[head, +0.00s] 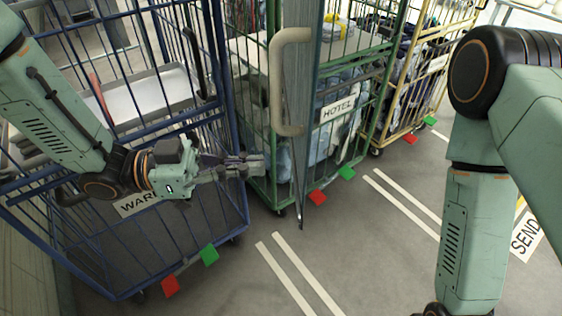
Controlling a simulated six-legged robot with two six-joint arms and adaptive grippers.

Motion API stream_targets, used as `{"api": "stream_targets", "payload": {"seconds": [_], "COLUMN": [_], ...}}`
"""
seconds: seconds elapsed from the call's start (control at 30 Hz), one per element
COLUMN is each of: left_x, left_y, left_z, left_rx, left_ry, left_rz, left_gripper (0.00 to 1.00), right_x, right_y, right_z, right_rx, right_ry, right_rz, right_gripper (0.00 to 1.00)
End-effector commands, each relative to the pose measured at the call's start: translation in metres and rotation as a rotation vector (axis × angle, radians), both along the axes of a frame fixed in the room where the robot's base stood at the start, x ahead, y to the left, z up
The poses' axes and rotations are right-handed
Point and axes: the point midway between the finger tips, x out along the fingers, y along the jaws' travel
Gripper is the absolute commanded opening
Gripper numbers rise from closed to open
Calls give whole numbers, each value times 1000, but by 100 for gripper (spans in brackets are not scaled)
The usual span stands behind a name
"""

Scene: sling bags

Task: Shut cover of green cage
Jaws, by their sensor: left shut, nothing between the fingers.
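The green cage (378,75) stands in the middle, with a HOTEL sign on its front and bagged items inside. A narrow grey panel with a beige handle (276,85) stands nearly edge-on at its left front and reaches down toward the floor. It looks like the cage's cover, swung out toward me. My left gripper (258,167) is shut and empty, to the left of the panel and in front of the blue cage. Contact with the panel cannot be made out. My right arm comes down at the right; its fingers are below the frame.
A blue cage (75,232) with a partly hidden sign stands at the left, close to my left arm. A yellow cage (440,62) stands behind at the right. Red and green floor tags lie before the cages. The grey floor (350,240) with white lines is clear.

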Motion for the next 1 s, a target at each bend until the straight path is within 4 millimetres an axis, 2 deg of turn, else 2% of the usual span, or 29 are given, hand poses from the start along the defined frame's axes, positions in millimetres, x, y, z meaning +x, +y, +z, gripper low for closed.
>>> {"api": "stream_targets", "payload": {"seconds": [0.3, 0.5, 1.0], "left_x": [0, 2, 3], "left_y": [-34, -48, -53], "left_z": [0, 0, 0], "left_rx": [3, 2, 0], "left_ry": [0, 1, 0], "left_rz": [-5, -2, 0], "left_gripper": [0, 0, 0], "right_x": [0, 0, 0], "right_y": [0, 0, 0], "right_z": [4, 7, 7], "right_rx": [0, 0, 0], "right_ry": [0, 0, 0], "right_rz": [0, 0, 0], "right_gripper": [0, 0, 0]}}
